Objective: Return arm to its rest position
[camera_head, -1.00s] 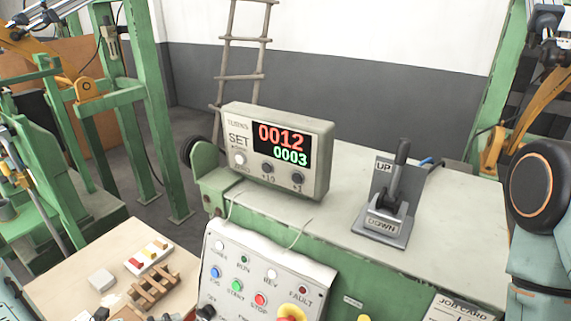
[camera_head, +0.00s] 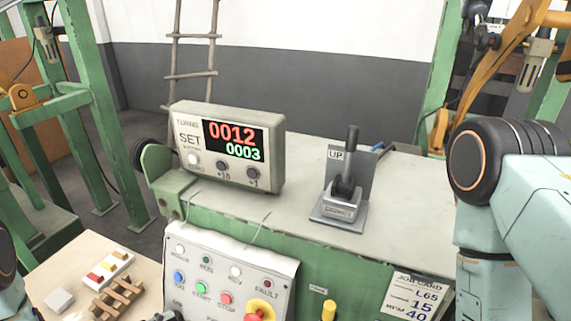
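My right arm (camera_head: 520,210) shows at the right edge as pale teal links with a black, orange-ringed round joint. Its gripper is outside the picture. A small part of my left arm (camera_head: 8,275) shows at the lower left edge, and its gripper is not in view either. The lever (camera_head: 349,165) stands nearly upright on its grey base plate, with an UP label behind it. The turns counter (camera_head: 183,160) shows 0012 in red and 0003 in green. No contact between an arm and these things is visible.
The sloped control panel (camera_head: 215,262) has coloured buttons and a red-and-yellow stop knob. A job card (camera_head: 413,293) is on the green bench. A wooden board (camera_head: 42,290) with small parts lies lower left. Green frames and orange machine arms stand at both sides.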

